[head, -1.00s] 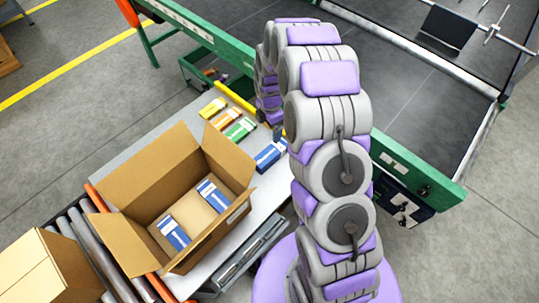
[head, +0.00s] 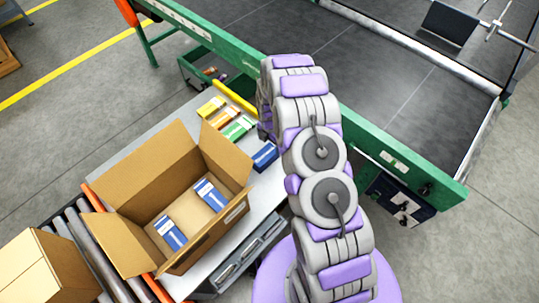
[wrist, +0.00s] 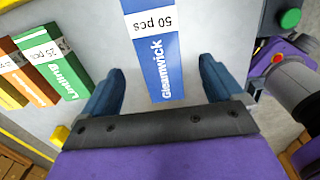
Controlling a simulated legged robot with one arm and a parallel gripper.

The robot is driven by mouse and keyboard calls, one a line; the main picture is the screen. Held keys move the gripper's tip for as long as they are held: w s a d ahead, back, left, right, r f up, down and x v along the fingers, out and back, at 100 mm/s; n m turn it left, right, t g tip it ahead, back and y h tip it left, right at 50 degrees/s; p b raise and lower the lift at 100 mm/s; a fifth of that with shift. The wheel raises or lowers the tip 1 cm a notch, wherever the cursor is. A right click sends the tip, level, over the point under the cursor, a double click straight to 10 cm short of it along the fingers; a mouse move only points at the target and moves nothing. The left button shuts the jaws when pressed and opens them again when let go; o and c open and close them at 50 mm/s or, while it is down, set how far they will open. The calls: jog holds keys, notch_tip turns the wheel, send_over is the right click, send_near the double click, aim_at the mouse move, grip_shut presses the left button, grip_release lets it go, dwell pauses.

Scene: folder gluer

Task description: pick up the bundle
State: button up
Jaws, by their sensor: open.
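A blue and white bundle (head: 265,156) lies on the pale table, right of the open carton and beside my arm. The near end of the bundle shows between the fingers, with a gap on each side, and no contact shows. I cannot tell how high the gripper is above the table. In the head view my arm hides the gripper.
Green, orange and yellow bundles stand in a row, the green one (wrist: 48,76) nearest. The open carton (head: 150,180) holds two blue-and-white bundles. A green machine frame (head: 395,160) runs behind the table, with rollers (head: 95,245) at the left.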

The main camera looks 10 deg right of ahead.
aim_at(270, 150)
notch_tip(270, 150, down, 3)
jog(key=shift+d+f, duration=0.1)
jog(key=shift+d, duration=0.05)
jog(key=shift+a+f+b, duration=0.2)
jog(key=shift+f+b, duration=0.25)
jog(key=shift+f, duration=0.25)
notch_tip(270, 150, down, 4)
jog(key=shift+f+b, duration=0.1)
jog(key=shift+b, duration=0.55)
jog(key=shift+w, duration=0.1)
jog(key=c, duration=1.3)
